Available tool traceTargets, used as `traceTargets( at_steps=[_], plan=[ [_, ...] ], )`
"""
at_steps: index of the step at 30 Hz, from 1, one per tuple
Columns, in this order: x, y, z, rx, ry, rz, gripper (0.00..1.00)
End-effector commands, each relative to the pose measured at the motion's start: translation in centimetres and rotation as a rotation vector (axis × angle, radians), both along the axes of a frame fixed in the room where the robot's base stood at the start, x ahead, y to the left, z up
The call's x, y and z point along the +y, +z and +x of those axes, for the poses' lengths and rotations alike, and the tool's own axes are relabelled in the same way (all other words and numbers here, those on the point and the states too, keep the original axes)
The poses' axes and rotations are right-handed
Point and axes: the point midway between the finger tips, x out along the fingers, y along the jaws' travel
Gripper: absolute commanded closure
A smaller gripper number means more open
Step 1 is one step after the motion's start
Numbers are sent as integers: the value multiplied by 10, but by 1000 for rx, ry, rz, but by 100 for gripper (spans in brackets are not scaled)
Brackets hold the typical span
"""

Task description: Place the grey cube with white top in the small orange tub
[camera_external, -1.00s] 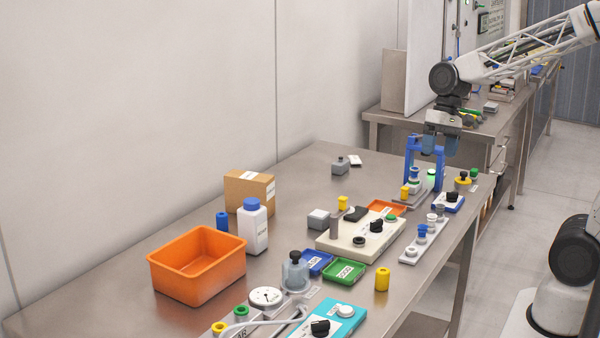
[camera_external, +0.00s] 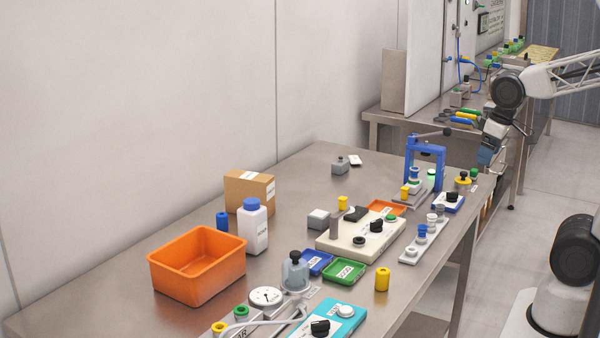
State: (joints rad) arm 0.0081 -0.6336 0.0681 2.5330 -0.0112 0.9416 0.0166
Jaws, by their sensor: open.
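The grey cube with a white top (camera_external: 318,219) sits on the steel table, left of a cream control box. A small, shallow orange tub (camera_external: 386,207) lies flat behind that box, which partly hides it. A larger, deep orange tub (camera_external: 197,265) stands at the table's left front and looks empty inside. My gripper (camera_external: 487,160) is open and raised at the right, beyond the table's right edge. It is well away from the cube and both tubs. Nothing shows between its fingers.
The cream control box (camera_external: 362,235) and a grey post (camera_external: 334,227) stand close to the cube. A yellow cylinder (camera_external: 342,203) is just behind it. A blue press frame (camera_external: 425,163) stands at the right. A white bottle (camera_external: 253,228) and cardboard box (camera_external: 249,191) are left. Table between box and press is partly clear.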

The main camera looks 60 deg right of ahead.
Motion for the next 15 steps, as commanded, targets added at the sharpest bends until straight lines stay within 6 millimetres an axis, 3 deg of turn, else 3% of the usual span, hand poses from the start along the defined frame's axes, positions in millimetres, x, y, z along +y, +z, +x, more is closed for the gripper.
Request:
traceTargets(
  at_steps=[8, 15],
  plan=[
    [0, 1, 3, 2, -9, 3, 15],
    [3, 4, 28, 16, -89, 23, 15]
  ],
)
